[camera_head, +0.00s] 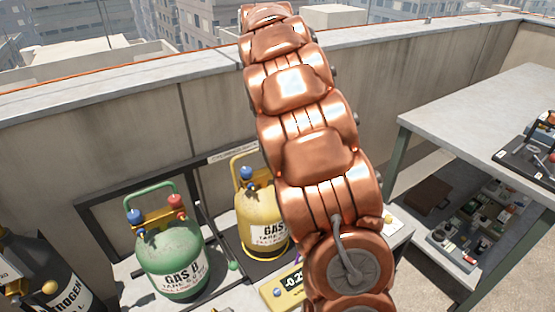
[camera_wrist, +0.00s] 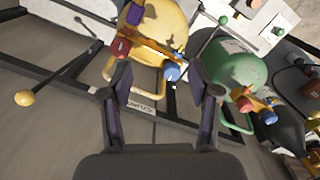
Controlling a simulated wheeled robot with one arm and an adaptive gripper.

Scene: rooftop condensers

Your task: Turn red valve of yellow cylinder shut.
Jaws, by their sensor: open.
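The yellow cylinder (camera_head: 262,222) stands on the bench beside the wall in the head view, partly covered by my arm. Its blue valve (camera_head: 246,173) shows there; its red valve is hidden. In the wrist view the yellow cylinder (camera_wrist: 160,35) is at the top, with the red valve (camera_wrist: 123,48) left and the blue valve (camera_wrist: 172,72) right. My gripper (camera_wrist: 159,72) is open and empty. Its left fingertip lies just below the red valve in the picture; the blue valve appears near the right fingertip. I cannot tell whether either touches.
A green cylinder (camera_head: 172,258) with its own red and blue valves stands left of the yellow one. A dark nitrogen cylinder (camera_head: 45,285) is further left. A yellow scale display (camera_head: 283,290) sits in front. A grey table (camera_head: 470,115) stands at right.

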